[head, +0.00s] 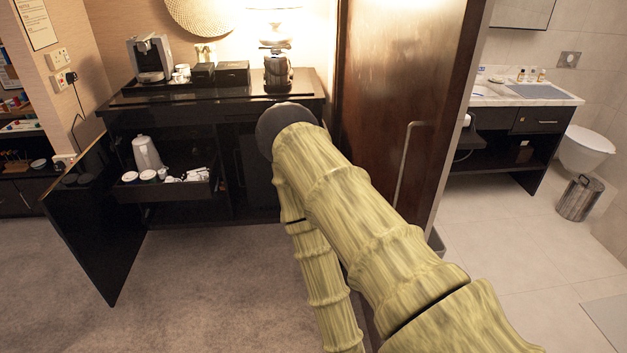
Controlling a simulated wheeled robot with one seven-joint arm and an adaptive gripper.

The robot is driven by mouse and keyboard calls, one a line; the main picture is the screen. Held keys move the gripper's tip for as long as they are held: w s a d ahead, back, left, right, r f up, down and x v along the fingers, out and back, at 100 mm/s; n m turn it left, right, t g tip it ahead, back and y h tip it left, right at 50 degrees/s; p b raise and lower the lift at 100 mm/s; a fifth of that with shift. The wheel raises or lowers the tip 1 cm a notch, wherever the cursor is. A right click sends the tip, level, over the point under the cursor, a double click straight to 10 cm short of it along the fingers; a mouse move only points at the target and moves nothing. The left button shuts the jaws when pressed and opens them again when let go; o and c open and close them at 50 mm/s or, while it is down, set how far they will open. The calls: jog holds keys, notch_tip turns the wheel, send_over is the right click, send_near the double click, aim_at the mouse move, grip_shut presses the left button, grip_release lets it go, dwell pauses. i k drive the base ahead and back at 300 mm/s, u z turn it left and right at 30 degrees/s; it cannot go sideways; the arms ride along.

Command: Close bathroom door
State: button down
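The bathroom door (385,95) is a dark brown wooden panel right of centre in the head view. It has a long vertical metal handle (404,160) near its right edge. Right of the door's edge, the bathroom shows through an open gap. My arm, with a yellow-green bamboo-like surface, reaches up from the bottom right and covers the lower left part of the door. Its dark rounded joint is in front of the minibar cabinet. My gripper cannot be made out in this view, so its contact with the door or handle cannot be told.
A black minibar cabinet (200,97) stands left of the door, its low cabinet door (95,225) swung out over the carpet. A kettle (146,153) stands inside. The bathroom holds a vanity (545,120), toilet (583,148) and bin (580,198). Carpet (210,300) at front left is clear.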

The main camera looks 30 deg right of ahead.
aim_at(409, 63)
jog(key=u, duration=0.3)
jog(key=i, duration=3.9)
jog(key=z, duration=3.4)
